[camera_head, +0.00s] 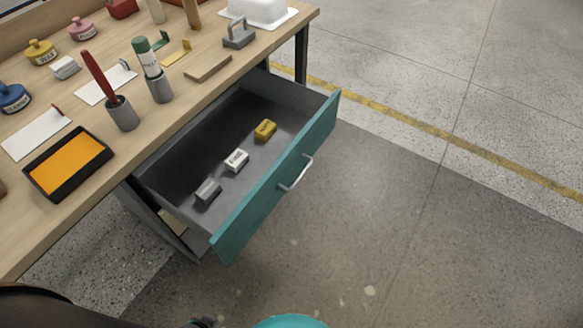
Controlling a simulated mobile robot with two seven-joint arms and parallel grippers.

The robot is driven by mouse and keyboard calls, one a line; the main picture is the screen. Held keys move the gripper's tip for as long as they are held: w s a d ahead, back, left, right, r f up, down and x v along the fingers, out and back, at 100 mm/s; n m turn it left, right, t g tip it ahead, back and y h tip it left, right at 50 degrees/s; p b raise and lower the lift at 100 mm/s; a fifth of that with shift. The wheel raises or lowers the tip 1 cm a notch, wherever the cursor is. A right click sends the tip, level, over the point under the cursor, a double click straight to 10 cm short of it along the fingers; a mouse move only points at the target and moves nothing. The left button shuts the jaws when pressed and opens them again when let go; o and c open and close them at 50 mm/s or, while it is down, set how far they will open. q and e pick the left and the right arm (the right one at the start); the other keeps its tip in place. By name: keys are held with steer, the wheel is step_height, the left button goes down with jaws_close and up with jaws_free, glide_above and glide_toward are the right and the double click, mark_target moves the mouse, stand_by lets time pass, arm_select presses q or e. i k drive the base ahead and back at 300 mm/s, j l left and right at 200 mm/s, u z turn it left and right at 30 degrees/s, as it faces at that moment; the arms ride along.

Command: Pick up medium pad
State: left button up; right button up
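Three small pads lie in a row on the floor of the open drawer (160,188). The grey pad (207,191) is nearest, the white pad (236,160) is in the middle, and the yellow pad (265,129) is farthest. They lie apart from one another. Any markings on them are too small to read, so I cannot tell which is the medium one. Neither gripper shows clearly; only a dark part of my body is at the bottom left edge, away from the pads.
The teal drawer front (275,185) with its handle (297,174) juts out over open floor. The wooden workbench (40,225) above holds an orange tray (40,187), grey cups, a white block (65,67), a sanding block (239,33) and several small pots. Floor to the right is clear.

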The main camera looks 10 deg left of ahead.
mark_target(206, 193)
steer(key=j+u, duration=0.75)
steer(key=k+l, duration=0.05)
steer(key=l, duration=0.05)
